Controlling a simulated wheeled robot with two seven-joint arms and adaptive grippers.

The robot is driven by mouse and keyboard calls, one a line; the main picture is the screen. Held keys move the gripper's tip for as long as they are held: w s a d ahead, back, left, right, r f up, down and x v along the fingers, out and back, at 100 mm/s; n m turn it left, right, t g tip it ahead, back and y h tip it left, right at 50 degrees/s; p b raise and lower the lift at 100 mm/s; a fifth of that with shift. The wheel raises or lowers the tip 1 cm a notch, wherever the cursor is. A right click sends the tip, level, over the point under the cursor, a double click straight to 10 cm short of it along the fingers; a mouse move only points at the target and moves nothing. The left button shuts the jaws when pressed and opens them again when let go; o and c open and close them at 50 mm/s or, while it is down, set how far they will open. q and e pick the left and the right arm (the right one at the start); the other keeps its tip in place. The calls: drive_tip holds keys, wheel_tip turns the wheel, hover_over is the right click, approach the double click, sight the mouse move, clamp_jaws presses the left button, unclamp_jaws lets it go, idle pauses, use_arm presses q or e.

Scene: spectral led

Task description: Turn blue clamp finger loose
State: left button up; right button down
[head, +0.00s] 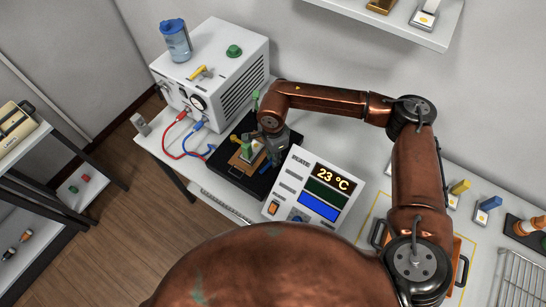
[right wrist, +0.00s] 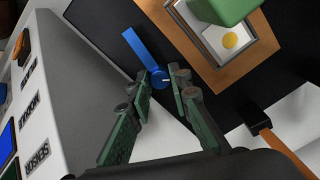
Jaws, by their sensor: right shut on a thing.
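The blue clamp finger (right wrist: 141,52) is a flat bar with a round hub, over the black base (right wrist: 105,25) beside a copper-coloured plate (right wrist: 176,35). My right gripper (right wrist: 164,84) has its green-padded fingers either side of the hub and is shut on it. The bar points away from the fingers, to the upper left in the wrist view. In the head view my right gripper (head: 272,140) reaches down over the black base (head: 236,184) and partly hides the blue finger. A green block (right wrist: 226,8) overhangs the plate, which bears a pale square with a yellow disc. My left gripper is not in view.
The temperature box (head: 314,190) reading 23 °C stands close to the right of the base. A white power unit (head: 220,70) with red and blue cables (head: 184,137) stands behind left. A wall shelf (head: 395,20) hangs at the top.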

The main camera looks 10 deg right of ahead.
drive_tip(key=shift+w+r, duration=0.1)
drive_tip(key=c, duration=1.8)
unclamp_jaws()
drive_tip(key=shift+o, duration=0.2)
wheel_tip(320, 180, up, 12)
